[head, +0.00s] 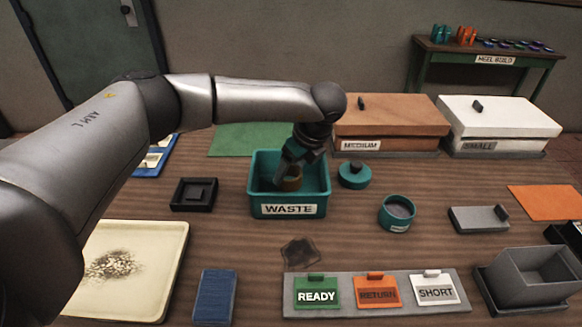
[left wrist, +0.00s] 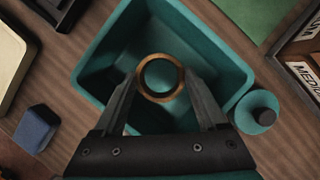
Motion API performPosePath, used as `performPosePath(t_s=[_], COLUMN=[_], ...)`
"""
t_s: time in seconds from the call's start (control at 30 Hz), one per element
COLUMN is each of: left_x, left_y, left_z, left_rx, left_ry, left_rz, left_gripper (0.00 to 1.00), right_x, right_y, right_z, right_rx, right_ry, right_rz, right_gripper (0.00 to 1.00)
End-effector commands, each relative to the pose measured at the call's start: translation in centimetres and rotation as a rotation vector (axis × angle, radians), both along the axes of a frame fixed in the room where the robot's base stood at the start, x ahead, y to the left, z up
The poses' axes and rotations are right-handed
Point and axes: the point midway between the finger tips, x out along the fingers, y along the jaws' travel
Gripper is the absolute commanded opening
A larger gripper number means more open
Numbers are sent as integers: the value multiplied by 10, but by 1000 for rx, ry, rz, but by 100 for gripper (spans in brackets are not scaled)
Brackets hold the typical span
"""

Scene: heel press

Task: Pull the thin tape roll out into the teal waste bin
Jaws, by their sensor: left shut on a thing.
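The teal waste bin (head: 288,208), labelled WASTE, stands in the middle of the table. My left gripper (head: 291,172) reaches down into its opening. In the left wrist view the gripper (left wrist: 158,88) is shut on the thin tape roll (left wrist: 160,98), a brown-gold ring, with a finger on each side of it. The roll (head: 290,184) shows partly in the head view, inside the bin's rim. The bin (left wrist: 215,52) surrounds it in the left wrist view. I cannot tell whether the roll touches the bin floor. My right gripper is not in view.
A teal lid (head: 354,175) and a teal round pot (head: 397,212) stand right of the bin. A black square tray (head: 194,194) is to its left. MEDIUM (head: 390,121) and SMALL (head: 499,123) boxes stand behind. A card rack (head: 350,308) lies in front.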

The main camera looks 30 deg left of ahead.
Motion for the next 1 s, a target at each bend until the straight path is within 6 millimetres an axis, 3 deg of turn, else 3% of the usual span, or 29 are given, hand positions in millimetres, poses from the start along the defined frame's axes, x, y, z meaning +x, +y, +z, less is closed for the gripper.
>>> performPosePath(t_s=[1.0], left_x=[0], left_y=[0], left_z=[-31], left_rx=[0], left_ry=[-1], left_rz=[0], left_gripper=[19], right_x=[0], right_y=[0], right_z=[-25], right_rx=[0], right_ry=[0], right_rz=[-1], right_gripper=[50])
